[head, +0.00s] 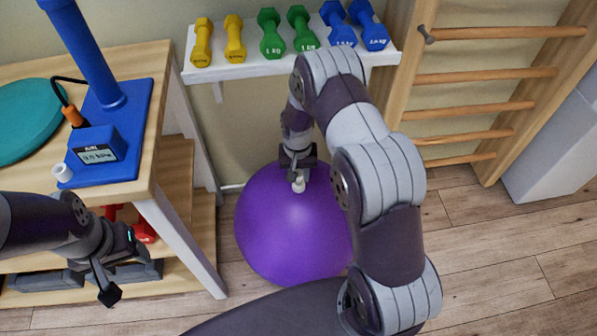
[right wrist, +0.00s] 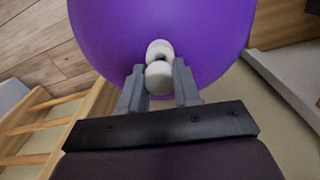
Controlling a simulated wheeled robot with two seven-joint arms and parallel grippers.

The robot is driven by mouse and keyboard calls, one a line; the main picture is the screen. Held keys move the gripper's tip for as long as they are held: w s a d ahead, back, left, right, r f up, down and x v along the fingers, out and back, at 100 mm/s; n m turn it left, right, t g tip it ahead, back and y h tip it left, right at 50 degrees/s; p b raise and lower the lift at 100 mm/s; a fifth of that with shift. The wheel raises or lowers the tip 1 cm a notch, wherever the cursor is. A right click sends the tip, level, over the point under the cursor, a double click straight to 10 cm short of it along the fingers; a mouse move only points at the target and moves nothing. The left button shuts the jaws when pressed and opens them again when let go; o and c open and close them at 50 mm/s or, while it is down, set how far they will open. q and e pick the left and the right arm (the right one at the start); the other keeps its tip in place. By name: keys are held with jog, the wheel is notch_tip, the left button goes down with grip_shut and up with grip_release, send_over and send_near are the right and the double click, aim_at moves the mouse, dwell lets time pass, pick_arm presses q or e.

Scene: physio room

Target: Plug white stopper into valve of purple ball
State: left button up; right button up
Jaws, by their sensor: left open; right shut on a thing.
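The purple ball (head: 280,235) stands on the floor in the middle of the head view and fills the top of the right wrist view (right wrist: 120,30). My right gripper (head: 297,172) is at the ball's upper side, shut on the white stopper (head: 298,185). In the right wrist view, the rounded stopper (right wrist: 158,78) sits between the two fingers. A second pale round piece (right wrist: 160,48) lies just beyond it against the ball, perhaps the valve. I cannot tell whether the stopper touches or enters it. My left gripper (head: 130,276) is open and empty, low at the left beside the table.
A wooden table (head: 150,115) at the left carries a blue stand with a gauge (head: 97,152), a small white piece (head: 62,172) and a teal disc (head: 25,115). A shelf (head: 235,72) of dumbbells is behind the ball. Wall bars (head: 490,75) stand right; floor there is clear.

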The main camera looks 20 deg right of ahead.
jog(key=shift+f, duration=0.3)
jog(key=shift+f+b, duration=0.35)
jog(key=shift+f, duration=0.3)
